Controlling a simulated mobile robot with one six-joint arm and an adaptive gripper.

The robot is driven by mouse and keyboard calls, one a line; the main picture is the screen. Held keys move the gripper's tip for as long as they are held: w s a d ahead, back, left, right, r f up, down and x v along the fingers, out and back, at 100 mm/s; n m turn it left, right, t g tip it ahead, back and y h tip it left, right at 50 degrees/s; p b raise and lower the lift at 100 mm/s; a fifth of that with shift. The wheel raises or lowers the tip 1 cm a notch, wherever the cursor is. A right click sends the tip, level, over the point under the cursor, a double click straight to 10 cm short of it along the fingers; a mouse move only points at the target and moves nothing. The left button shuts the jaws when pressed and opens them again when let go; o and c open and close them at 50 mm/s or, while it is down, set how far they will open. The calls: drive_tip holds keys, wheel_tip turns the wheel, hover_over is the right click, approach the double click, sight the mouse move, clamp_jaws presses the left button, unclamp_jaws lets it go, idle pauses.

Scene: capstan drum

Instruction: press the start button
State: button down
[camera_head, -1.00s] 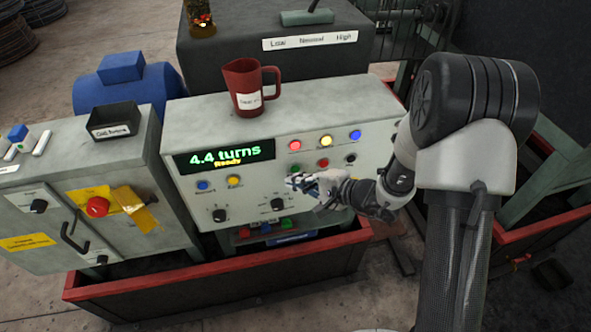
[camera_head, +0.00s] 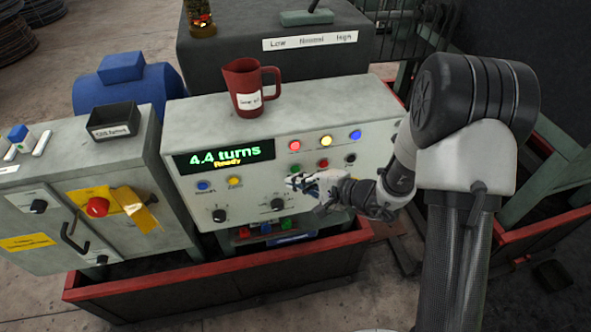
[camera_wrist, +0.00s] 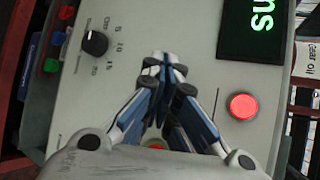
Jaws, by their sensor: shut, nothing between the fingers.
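The grey control panel (camera_head: 370,115) has a green button (camera_head: 295,168) and a red button (camera_head: 324,163) below a row of red, yellow and blue lamps. Their labels are too small to read, so I cannot confirm which is the start button. My gripper (camera_head: 290,181) is shut and empty, with its tips just below the green button in the head view. In the wrist view my gripper (camera_wrist: 166,62) points at the panel, left of a lit red lamp (camera_wrist: 242,106). The fingers hide part of the panel, and I cannot tell whether they touch it.
The display (camera_head: 225,156) reads "4.4 turns" and "Ready". Knobs (camera_head: 278,204) and blue and yellow buttons (camera_head: 233,181) are nearby on the panel. A red jug (camera_head: 243,88) stands on top. A red-rimmed trough (camera_head: 215,272) runs below. A cabinet with a red knob (camera_head: 97,207) stands left.

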drive_tip(key=shift+w, duration=0.15)
drive_tip(key=shift+w+a+b, duration=0.15)
drive_tip(key=shift+w+b, duration=0.15)
drive_tip(key=shift+b, duration=0.15)
